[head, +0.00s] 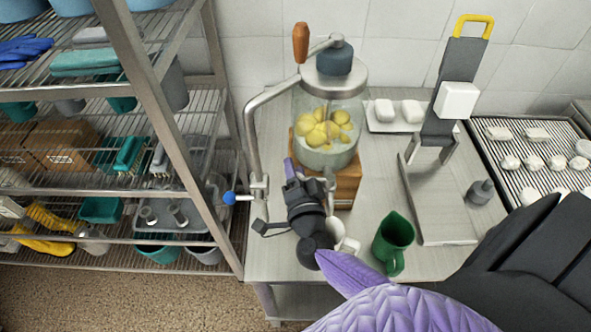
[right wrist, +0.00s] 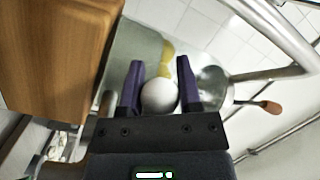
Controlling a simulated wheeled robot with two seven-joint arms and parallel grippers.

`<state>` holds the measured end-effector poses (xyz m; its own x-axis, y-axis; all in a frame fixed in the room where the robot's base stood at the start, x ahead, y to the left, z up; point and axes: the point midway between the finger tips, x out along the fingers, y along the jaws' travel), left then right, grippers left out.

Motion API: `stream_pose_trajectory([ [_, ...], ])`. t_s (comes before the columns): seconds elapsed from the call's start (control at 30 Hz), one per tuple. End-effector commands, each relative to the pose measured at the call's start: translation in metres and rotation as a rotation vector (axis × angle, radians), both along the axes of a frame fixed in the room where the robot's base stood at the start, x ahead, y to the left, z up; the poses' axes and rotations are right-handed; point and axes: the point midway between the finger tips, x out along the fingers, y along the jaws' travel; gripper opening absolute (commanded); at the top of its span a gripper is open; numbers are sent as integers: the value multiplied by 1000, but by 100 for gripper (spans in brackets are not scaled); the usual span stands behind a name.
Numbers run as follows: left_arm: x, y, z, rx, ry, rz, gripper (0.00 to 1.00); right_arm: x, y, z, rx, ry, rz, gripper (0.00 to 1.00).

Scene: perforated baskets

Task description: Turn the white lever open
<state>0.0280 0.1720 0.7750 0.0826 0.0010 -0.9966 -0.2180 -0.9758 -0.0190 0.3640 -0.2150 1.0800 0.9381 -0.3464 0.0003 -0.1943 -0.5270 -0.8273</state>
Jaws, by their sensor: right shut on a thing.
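A glass jar (head: 325,125) of yellow lemons with a metal lid stands on a wooden block (head: 347,185) at the counter's left. My right gripper (head: 305,175) is at the front of the jar, low down. In the right wrist view its two purple fingers (right wrist: 159,82) are shut on a round white knob (right wrist: 160,96), which I take to be the end of the white lever. The knob sits between both fingers, with the wooden block to its left. The gripper hides the lever in the head view. My left gripper is out of view.
A white cup (head: 338,237) and a green jug (head: 392,243) stand near my right gripper. A metal pipe with a blue-handled valve (head: 230,198) is left of it. A grey tray (head: 450,220) and wire shelves (head: 120,240) flank the area.

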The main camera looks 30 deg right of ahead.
Motion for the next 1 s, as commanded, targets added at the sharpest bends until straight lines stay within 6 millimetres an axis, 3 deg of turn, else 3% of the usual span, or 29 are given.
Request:
stream_pose_trajectory([
  [0.03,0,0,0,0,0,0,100,0,0,0,0,1,-1,6],
  [0.07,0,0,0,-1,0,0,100,0,0,0,0,1,0,0],
  [1.0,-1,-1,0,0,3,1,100,0,0,-1,0,1,0,0],
])
